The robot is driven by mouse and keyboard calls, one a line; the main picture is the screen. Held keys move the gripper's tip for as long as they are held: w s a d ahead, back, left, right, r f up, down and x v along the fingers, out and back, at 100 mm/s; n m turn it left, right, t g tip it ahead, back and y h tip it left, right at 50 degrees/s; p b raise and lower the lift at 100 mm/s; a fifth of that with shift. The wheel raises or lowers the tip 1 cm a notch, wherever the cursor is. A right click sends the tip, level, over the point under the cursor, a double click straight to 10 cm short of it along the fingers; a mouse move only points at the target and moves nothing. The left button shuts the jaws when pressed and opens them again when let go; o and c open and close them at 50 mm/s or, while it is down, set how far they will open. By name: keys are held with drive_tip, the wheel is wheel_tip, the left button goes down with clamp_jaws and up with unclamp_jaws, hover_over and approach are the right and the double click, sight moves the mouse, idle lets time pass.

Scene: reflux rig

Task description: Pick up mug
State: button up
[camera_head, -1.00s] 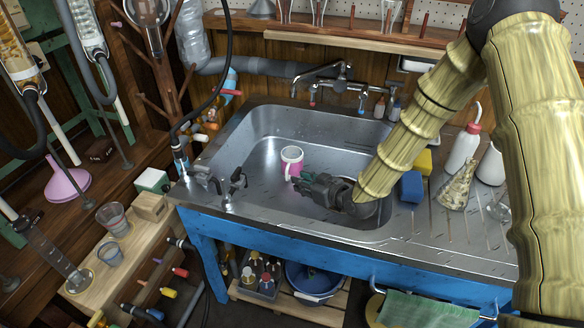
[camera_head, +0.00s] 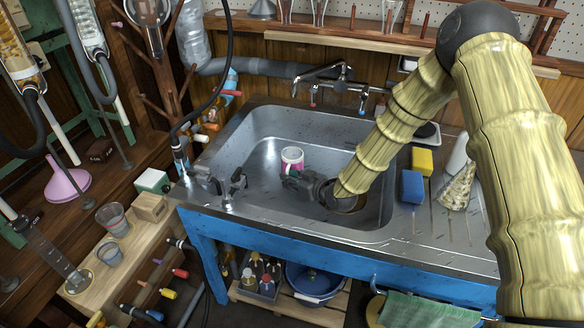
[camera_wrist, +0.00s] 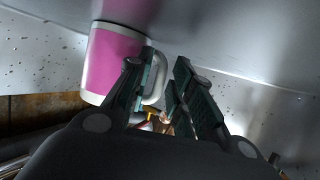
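The mug (camera_head: 291,157) is pink and white and stands in the metal sink, toward the back. In the wrist view the mug (camera_wrist: 113,62) fills the upper left, with its white handle toward my fingers. My gripper (camera_head: 293,178) is low in the sink, at the front of the mug, and hides its lower part in the head view. In the wrist view my gripper (camera_wrist: 166,68) is open. The left finger overlaps the handle, and part of the handle shows in the gap between the fingers. I cannot tell whether they touch.
The sink (camera_head: 262,128) has raised walls around my gripper. Taps (camera_head: 340,86) stand behind it. A blue sponge (camera_head: 412,187), a yellow sponge (camera_head: 422,160) and bottles stand on the drainboard at right. The sink floor left of the mug is clear.

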clamp_jaws()
drive_tip(key=shift+r, duration=0.25)
